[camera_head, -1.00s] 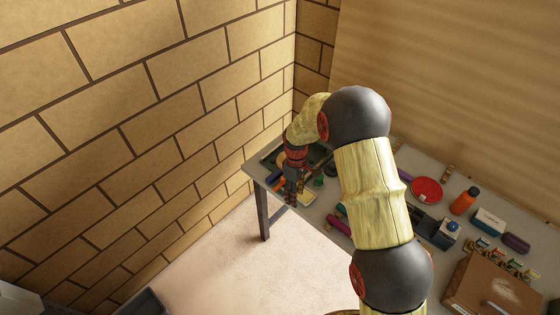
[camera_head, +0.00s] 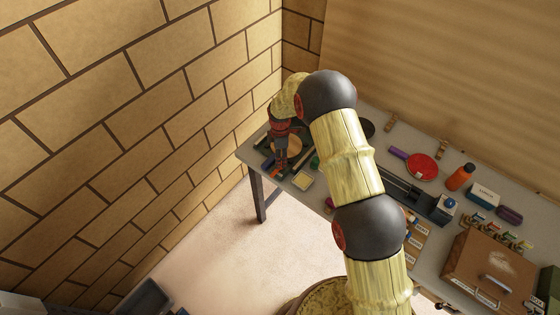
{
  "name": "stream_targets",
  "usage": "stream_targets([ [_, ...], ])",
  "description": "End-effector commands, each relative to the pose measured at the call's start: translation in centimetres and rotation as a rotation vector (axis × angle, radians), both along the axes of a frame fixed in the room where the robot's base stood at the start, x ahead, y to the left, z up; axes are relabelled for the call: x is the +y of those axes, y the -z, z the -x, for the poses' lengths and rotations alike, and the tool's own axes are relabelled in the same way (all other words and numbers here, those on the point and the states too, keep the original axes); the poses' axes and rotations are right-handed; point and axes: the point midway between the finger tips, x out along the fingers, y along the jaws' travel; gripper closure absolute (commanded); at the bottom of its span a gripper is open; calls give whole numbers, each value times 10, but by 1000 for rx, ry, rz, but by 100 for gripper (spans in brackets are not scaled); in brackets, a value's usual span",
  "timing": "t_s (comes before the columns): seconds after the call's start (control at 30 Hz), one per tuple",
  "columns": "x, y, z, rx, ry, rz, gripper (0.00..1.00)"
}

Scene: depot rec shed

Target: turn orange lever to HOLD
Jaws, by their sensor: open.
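My gripper (camera_head: 280,170) is open and empty. It points down over the left end of the workbench (camera_head: 395,140), beside a pale yellow square pad (camera_head: 302,180). Small labelled pieces with orange and other colours (camera_head: 414,230) lie to the right of my arm, partly hidden by it. A row of small coloured pieces with labels (camera_head: 500,232) stands behind the brown chest. I cannot tell which piece is the orange lever, and no HOLD mark is readable. My gripper is well to the left of both groups.
A red paddle (camera_head: 422,168), an orange bottle (camera_head: 460,177), a white-and-blue box (camera_head: 484,195) and a purple case (camera_head: 509,214) stand along the back. The brown chest (camera_head: 490,270) is at front right. A brick wall (camera_head: 130,130) borders the left.

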Motion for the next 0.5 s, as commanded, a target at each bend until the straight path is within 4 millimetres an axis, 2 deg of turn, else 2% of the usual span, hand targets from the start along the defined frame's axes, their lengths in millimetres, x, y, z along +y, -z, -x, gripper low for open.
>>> stream_targets([
  [0.2, 0, 27, 0, 0, 1, 0, 58],
  [0.5, 0, 35, 0, -1, 1, 0, 58],
])
